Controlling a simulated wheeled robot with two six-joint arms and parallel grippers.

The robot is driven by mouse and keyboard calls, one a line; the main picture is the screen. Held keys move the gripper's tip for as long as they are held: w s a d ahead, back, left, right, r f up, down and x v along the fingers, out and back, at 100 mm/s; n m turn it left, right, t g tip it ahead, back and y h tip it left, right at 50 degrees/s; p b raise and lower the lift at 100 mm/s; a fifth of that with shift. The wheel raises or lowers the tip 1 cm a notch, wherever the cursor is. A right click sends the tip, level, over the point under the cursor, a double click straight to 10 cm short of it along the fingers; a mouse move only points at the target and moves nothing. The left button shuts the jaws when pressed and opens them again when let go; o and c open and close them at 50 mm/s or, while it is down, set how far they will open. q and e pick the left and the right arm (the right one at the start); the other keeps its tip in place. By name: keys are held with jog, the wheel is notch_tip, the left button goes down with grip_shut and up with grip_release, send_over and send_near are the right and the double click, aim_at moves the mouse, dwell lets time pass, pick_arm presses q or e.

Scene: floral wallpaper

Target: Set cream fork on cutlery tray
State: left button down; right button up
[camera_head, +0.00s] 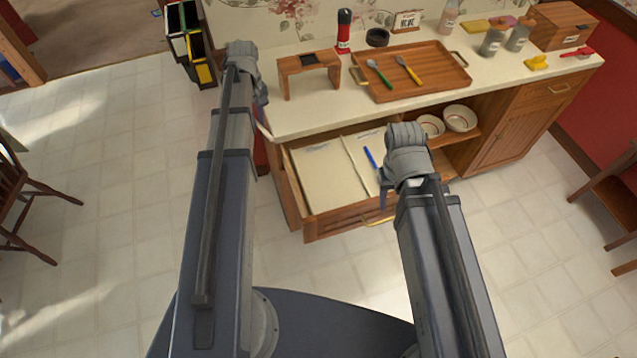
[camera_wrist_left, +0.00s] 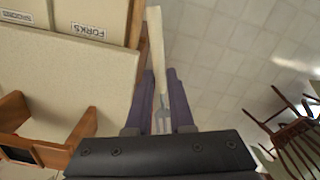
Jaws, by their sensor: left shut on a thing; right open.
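My left gripper (camera_wrist_left: 161,76) is shut on the cream fork (camera_wrist_left: 156,42), seen in the left wrist view. The cream handle points away from the wrist and the grey tines lie between the purple fingers. In the head view this gripper (camera_head: 262,94) is mostly hidden behind its wrist, at the counter's front left edge; the fork cannot be made out there. The wooden cutlery tray (camera_head: 436,76) lies on the counter, with a green spoon (camera_head: 379,73) and a yellow fork (camera_head: 409,70) in it. My right gripper (camera_head: 384,192) is open, over the drawer's right part, largely hidden by its wrist.
The drawer (camera_head: 321,172) below is open, with a blue utensil (camera_head: 370,157) inside; FORKS and SPOONS labels show in the wrist view. A small wooden stand (camera_head: 300,66) is left of the tray, a red bottle (camera_head: 344,32) behind. Jars (camera_head: 493,37) stand to the right.

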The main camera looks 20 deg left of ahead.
pick_arm(q)
jog(key=s+d+f+m+b, duration=0.15)
jog(key=d+f+b, duration=0.35)
jog(key=d, duration=0.5)
jog(key=s+d+f+m+b, duration=0.15)
jog(key=d+f+b, duration=0.3)
jog(key=d, duration=0.45)
jog(key=b, duration=0.6)
send_over(320, 184)
jog(key=shift+m, duration=0.4)
notch_tip(320, 184, down, 7)
jog(key=shift+r, duration=0.15)
notch_tip(320, 184, down, 4)
jog(key=b, duration=0.3)
jog(key=shift+r+b, duration=0.15)
jog(key=shift+b, duration=0.2)
jog(key=shift+f, duration=0.2)
jog(key=c, duration=0.8)
grip_release()
